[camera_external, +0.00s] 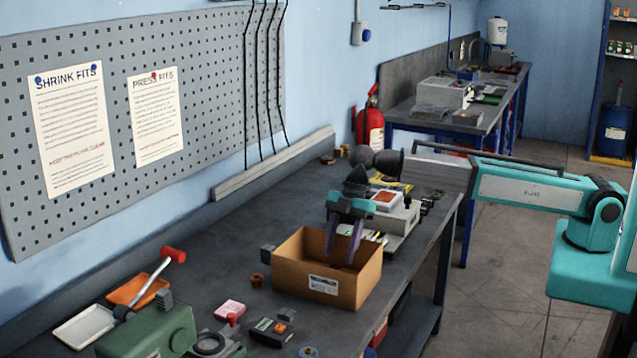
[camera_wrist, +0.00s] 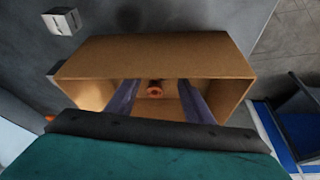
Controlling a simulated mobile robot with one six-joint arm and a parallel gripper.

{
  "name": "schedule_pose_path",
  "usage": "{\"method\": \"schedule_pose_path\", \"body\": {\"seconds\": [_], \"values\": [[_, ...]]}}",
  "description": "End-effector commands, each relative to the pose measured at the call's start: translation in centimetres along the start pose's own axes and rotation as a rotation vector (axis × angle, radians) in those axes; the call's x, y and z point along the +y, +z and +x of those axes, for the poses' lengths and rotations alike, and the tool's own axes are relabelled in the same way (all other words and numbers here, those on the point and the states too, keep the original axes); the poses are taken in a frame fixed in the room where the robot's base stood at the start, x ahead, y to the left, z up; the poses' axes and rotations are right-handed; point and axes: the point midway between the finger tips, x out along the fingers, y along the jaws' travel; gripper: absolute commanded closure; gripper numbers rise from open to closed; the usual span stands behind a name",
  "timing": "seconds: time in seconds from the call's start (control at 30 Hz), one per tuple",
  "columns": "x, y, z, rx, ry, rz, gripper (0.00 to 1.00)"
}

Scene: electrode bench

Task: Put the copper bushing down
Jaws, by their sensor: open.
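The copper bushing (camera_wrist: 154,91) lies inside the cardboard box in the wrist view, with its round open end facing the camera. My gripper (camera_external: 341,254) points down into the box (camera_external: 291,270), with its fingertips below the rim. In the wrist view its two fingers (camera_wrist: 158,89) stand apart, one on each side of the bushing, with gaps between. In the external view the box's front wall hides the bushing.
A white-and-grey device (camera_external: 398,214) stands close behind the box. A green press (camera_external: 150,335) is at front left.

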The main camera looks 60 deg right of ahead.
Motion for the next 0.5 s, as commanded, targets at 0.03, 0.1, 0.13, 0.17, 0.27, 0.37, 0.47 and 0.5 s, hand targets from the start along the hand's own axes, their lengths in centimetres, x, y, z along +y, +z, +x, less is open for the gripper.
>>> {"method": "schedule_pose_path", "body": {"seconds": [0.03, 0.1, 0.13, 0.17, 0.27, 0.37, 0.47, 0.5], "values": [[0.0, 0.0, -0.6, 0.001, 0.001, 0.000, 0.53], [0.0, 0.0, -1.4, 0.001, 0.001, 0.000, 0.53], [0.0, 0.0, -1.8, 0.001, 0.002, 0.000, 0.53], [0.0, 0.0, -2.1, 0.001, 0.001, 0.000, 0.53], [0.0, 0.0, -3.4, 0.001, 0.001, 0.000, 0.53], [0.0, 0.0, -4.6, 0.000, 0.000, 0.000, 0.53], [0.1, 0.0, -5.8, 0.001, 0.002, 0.000, 0.53], [0.1, 0.0, -6.2, 0.000, 0.001, 0.000, 0.53]]}}
